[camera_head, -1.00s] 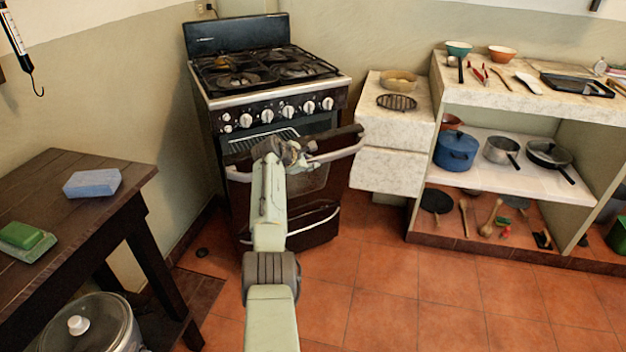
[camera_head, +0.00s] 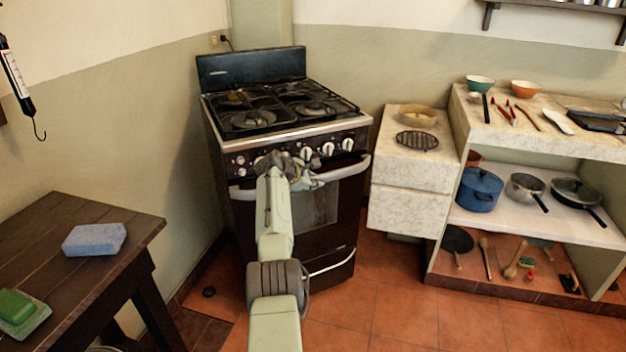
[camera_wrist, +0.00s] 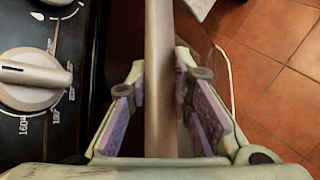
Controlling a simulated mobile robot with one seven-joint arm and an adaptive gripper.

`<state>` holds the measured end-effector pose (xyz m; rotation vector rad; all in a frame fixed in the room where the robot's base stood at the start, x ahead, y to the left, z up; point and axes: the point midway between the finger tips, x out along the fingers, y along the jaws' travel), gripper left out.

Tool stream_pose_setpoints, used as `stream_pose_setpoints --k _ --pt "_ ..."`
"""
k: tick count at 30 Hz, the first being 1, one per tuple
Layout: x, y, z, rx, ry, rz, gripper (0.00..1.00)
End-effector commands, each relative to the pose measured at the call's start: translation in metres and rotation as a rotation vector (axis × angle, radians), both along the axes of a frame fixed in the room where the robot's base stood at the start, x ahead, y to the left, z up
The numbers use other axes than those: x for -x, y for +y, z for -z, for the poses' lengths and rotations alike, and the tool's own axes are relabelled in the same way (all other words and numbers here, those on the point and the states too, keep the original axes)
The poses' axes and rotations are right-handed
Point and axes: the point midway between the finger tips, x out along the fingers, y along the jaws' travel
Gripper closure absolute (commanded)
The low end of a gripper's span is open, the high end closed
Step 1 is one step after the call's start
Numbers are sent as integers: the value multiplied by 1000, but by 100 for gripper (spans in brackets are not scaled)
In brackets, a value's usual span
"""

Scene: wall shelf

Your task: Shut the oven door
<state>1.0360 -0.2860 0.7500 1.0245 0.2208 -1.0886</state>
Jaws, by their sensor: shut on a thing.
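The black stove (camera_head: 283,125) stands against the wall, with its oven door (camera_head: 318,207) on the front below the knob panel. The door looks upright and about flush with the stove front; my arm hides part of its top edge, so I cannot tell if a small gap is left. The pale handle bar (camera_head: 345,169) runs across the door's top. My gripper (camera_head: 300,176) is at the middle of this bar. In the wrist view, the handle (camera_wrist: 160,45) passes between the purple finger pads of my gripper (camera_wrist: 162,95), which is shut on it.
A stove knob (camera_wrist: 35,78) is close to the left of my gripper. A marble-look counter (camera_head: 413,172) stands right of the stove, with shelves of pans beyond. A dark wooden table (camera_head: 75,275) is at left. Tiled floor (camera_head: 400,310) is open in front.

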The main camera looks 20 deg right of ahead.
Motion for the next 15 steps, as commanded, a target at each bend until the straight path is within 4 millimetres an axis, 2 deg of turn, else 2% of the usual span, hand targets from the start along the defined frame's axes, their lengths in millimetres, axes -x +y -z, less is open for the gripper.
stream_pose_setpoints --k 1,4,5,9,15 --pt "-8 5 -9 4 -29 -18 100" --pt "-8 6 -10 5 -30 -20 100" --pt "-8 6 -11 5 -30 -20 78" --pt "-9 7 -11 7 -31 -21 69" --pt "-8 7 -11 8 -29 -22 69"
